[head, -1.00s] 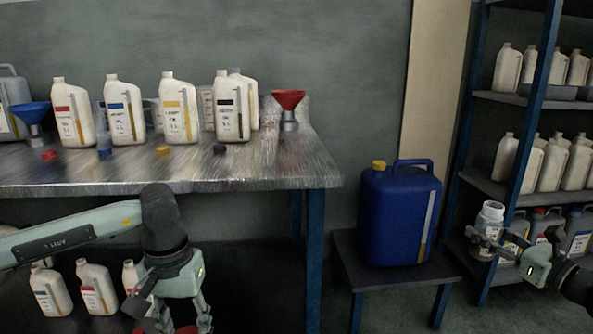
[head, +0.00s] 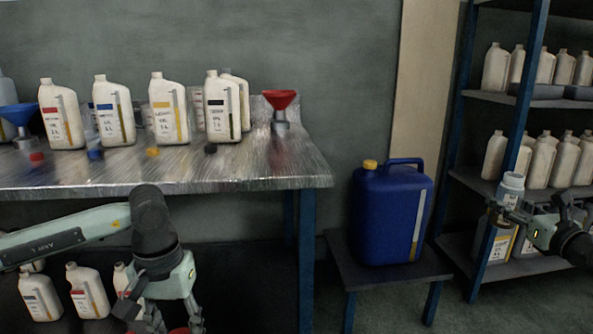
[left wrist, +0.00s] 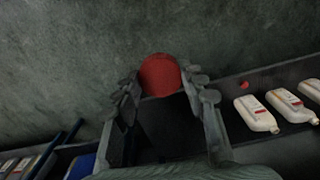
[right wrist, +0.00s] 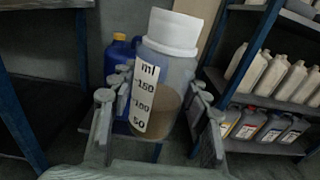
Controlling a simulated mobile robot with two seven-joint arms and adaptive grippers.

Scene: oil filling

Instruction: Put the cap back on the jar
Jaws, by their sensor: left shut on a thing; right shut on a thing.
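My left gripper (left wrist: 160,90) is shut on a round red cap (left wrist: 159,74), held between its fingertips. In the head view this gripper (head: 170,328) points down at the bottom edge, and only a bit of the red cap shows there. My right gripper (right wrist: 153,112) is shut around a clear jar (right wrist: 170,70) with a white neck, a white "ml" scale and brownish liquid in its lower part. In the head view the jar (head: 511,187) is upright at the right, in front of the shelf, with no cap on its mouth. The cap and jar are far apart.
A metal table (head: 250,172) carries several oil bottles, loose caps and a red funnel (head: 280,99). A blue canister (head: 390,215) with a yellow cap stands on a low stand (head: 395,275). Shelves (head: 560,103) of bottles are at the right. More bottles sit below the table.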

